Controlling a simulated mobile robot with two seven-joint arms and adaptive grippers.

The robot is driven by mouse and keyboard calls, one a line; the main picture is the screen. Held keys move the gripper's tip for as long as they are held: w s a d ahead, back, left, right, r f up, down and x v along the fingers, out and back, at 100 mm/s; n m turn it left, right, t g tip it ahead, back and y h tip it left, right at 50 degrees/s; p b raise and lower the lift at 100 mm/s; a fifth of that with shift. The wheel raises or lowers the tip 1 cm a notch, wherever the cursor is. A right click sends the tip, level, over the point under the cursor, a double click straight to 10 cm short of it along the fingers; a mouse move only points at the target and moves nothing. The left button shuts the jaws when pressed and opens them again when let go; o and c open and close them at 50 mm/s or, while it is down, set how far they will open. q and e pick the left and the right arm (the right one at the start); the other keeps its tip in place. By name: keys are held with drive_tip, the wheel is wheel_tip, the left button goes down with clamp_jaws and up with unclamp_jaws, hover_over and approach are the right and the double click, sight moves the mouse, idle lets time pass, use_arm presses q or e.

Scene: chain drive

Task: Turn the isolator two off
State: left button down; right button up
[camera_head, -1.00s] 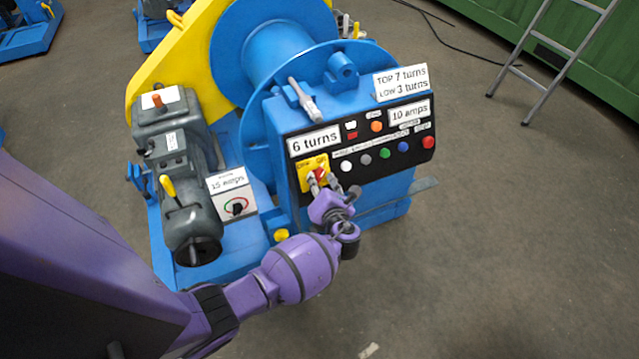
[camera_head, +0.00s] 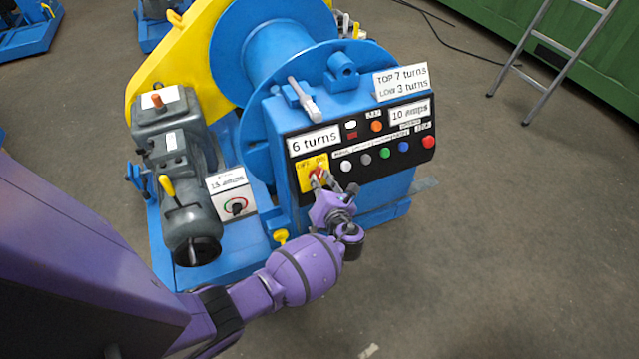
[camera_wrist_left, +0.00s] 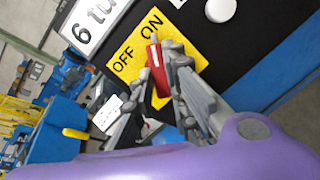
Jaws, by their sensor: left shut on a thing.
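The isolator is a yellow plate (camera_head: 305,175) marked OFF and ON, with a red handle, on the black control panel. In the left wrist view the plate (camera_wrist_left: 128,70) fills the upper middle and the red handle (camera_wrist_left: 156,66) points up toward ON. My left gripper (camera_head: 319,180) is at the isolator, shut on the red handle, with one finger on each side of it. The fingers hide the lower part of the plate in the head view. My right gripper is not in view.
The panel (camera_head: 376,168) has a row of coloured buttons right of the isolator. A white box with a red and green dial (camera_head: 236,207) stands left of the panel, beside a grey motor (camera_head: 190,228). A ladder (camera_head: 534,55) stands at the upper right. The floor at right is clear.

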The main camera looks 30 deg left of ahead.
use_arm(q)
drive_tip(key=n, duration=0.3)
drive_tip(key=n+g+y+b, duration=0.1)
drive_tip(key=n, duration=0.3)
drive_tip(key=n+g+y+b, duration=0.1)
drive_tip(key=n, duration=0.3)
drive_tip(key=shift+w+d+f, duration=0.15)
drive_tip(key=shift+w+d, duration=0.1)
drive_tip(key=n+b, duration=0.1)
drive_tip(key=n, duration=0.3)
drive_tip(key=shift+w+d+g, duration=0.1)
drive_tip(key=shift+g, duration=0.3)
drive_tip(key=shift+w+n+g+b, duration=0.1)
drive_tip(key=shift+n+g+b, duration=0.25)
drive_tip(key=shift+n, duration=1.05)
drive_tip(key=c, duration=1.7)
unclamp_jaws()
drive_tip(key=shift+r, duration=0.2)
drive_tip(key=shift+d, duration=0.1)
